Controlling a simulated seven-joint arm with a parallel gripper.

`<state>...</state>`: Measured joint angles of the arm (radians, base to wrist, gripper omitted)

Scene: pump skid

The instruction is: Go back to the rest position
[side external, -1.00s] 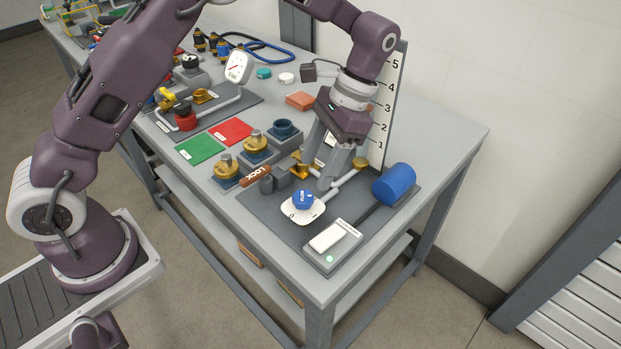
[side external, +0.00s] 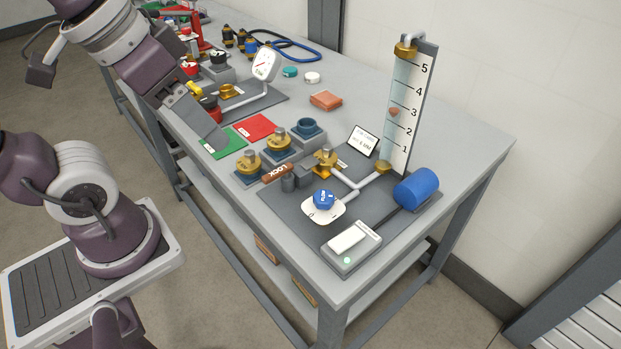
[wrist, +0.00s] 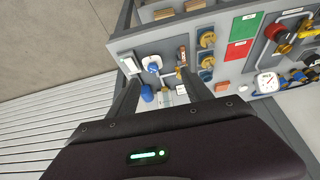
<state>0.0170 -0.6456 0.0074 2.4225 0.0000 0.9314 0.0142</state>
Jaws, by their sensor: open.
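My gripper (side external: 192,112) is at the upper left of the side view, raised in front of the bench's near edge by the green card. Its fingers point down and to the right. In the wrist view the two fingers (wrist: 160,92) are spread apart, with nothing held between them. The blue knob (side external: 324,199) on its white dial plate (side external: 311,213) stands clear of my gripper. It also shows small in the wrist view (wrist: 153,67).
The bench (side external: 470,150) carries a tall flow gauge (side external: 412,105), a blue motor (side external: 417,189), a white switch box (side external: 350,240), brass valves (side external: 249,163), a brown lock tag (side external: 278,173), green (side external: 222,145) and red (side external: 256,128) cards, and a pressure gauge (side external: 264,65). Open floor lies left of the bench.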

